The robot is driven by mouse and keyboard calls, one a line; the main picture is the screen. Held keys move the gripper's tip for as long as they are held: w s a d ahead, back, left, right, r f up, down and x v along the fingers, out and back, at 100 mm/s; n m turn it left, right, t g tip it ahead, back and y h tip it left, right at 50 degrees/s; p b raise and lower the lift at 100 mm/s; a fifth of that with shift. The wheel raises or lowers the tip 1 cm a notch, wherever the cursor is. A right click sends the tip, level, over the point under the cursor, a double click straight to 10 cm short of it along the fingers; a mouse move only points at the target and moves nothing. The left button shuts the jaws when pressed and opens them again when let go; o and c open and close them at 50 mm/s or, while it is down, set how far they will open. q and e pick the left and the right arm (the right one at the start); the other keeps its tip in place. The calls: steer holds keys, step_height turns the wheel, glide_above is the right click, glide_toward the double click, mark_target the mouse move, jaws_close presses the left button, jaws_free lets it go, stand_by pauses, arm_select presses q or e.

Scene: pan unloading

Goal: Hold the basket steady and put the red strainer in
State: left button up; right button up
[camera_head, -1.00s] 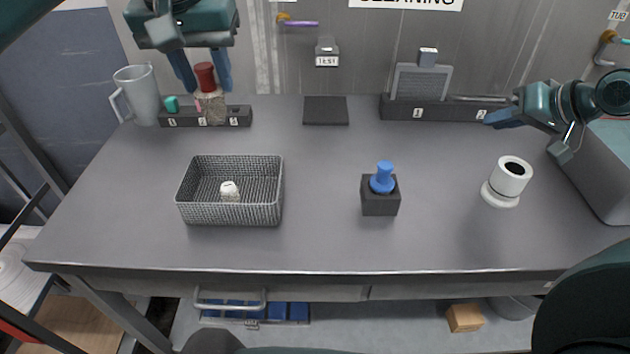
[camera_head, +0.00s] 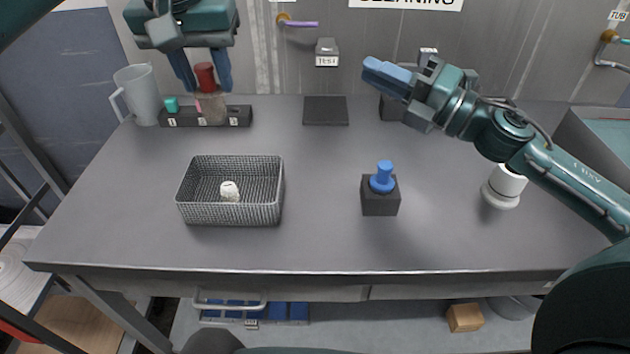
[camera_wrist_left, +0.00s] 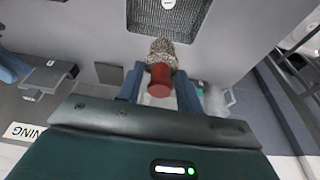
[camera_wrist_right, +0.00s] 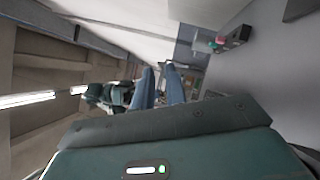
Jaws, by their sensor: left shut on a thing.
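The red strainer, with a red handle (camera_head: 205,76) and a grainy mesh end, is at the back left. My left gripper (camera_head: 207,88) is shut on it, mesh end down, in front of or over the labelled rack (camera_head: 240,117); I cannot tell if it touches the rack. The left wrist view shows the handle (camera_wrist_left: 160,80) between the fingers and the mesh end (camera_wrist_left: 162,52) beyond. The grey mesh basket (camera_head: 262,211) stands front left with a small white item (camera_head: 229,191) inside. My right gripper (camera_head: 386,78) is empty, raised over the back centre, fingers slightly apart in its wrist view (camera_wrist_right: 159,75).
A grey jug (camera_head: 140,92) stands left of the rack. A blue-knobbed piece on a black block (camera_head: 380,200) stands right of the basket. A white cylinder (camera_head: 503,185) is partly behind my right arm. A dark pad (camera_head: 326,110) lies at the back. The table between them is clear.

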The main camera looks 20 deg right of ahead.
steer(key=s+a+f+n+g+y, duration=0.1)
steer(key=s+a+f+n+g, duration=0.1)
steer(key=s+a+n+g, duration=0.25)
steer(key=s+a+f+n+g+y, duration=0.1)
steer(key=a+f+n+g, duration=0.2)
steer(key=a+n, duration=0.35)
steer(key=n+g+h, duration=0.3)
steer(key=n, duration=0.5)
glide_toward(247, 204)
steer(key=x, duration=1)
steer(key=shift+w+a+f, duration=0.15)
steer(key=shift+a, duration=0.15)
jaws_close()
arm_select(q)
steer(key=x, duration=0.6)
steer(key=shift+w+f, duration=0.2)
steer(key=shift+w, duration=0.05)
steer(key=shift+f, duration=2.1)
